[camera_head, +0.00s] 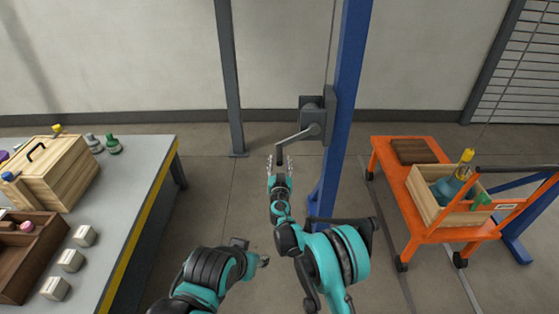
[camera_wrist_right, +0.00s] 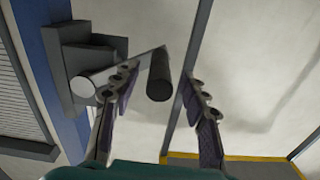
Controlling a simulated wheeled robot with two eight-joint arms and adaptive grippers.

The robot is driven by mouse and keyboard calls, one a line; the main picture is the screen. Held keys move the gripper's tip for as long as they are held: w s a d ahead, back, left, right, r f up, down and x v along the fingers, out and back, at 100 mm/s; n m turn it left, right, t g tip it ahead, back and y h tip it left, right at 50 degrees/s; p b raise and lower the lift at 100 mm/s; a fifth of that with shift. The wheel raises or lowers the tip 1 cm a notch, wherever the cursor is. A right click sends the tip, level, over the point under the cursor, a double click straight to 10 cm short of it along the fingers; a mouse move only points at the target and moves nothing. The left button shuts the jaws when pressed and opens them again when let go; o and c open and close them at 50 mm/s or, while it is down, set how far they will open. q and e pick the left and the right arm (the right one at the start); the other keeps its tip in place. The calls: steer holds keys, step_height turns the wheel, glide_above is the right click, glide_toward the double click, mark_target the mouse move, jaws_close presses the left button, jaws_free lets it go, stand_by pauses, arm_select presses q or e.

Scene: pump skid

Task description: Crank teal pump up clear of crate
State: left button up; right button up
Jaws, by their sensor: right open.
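The teal pump (camera_head: 447,189) with a yellow top sits inside an open wooden crate (camera_head: 450,218) at the right. A grey winch (camera_head: 312,113) is fixed to the blue post (camera_head: 349,75); its crank arm (camera_head: 294,138) points left and down. The winch also shows in the wrist view (camera_wrist_right: 88,60). My right gripper (camera_head: 279,160) is open at the crank's end. In the wrist view, its fingers (camera_wrist_right: 158,92) stand on either side of the dark crank grip (camera_wrist_right: 159,76), with gaps visible. My left gripper (camera_head: 262,260) is low at the bottom centre, its jaws unclear.
The crate stands on an orange cart (camera_head: 412,202) beside a brown block (camera_head: 414,151). A grey table (camera_head: 148,160) at the left carries a wooden box (camera_head: 55,178), a brown tray (camera_head: 30,262) and small items. A grey post (camera_head: 229,80) stands behind. Floor between table and cart is largely open.

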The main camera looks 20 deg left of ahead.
steer(key=shift+x, duration=1.05)
jaws_close()
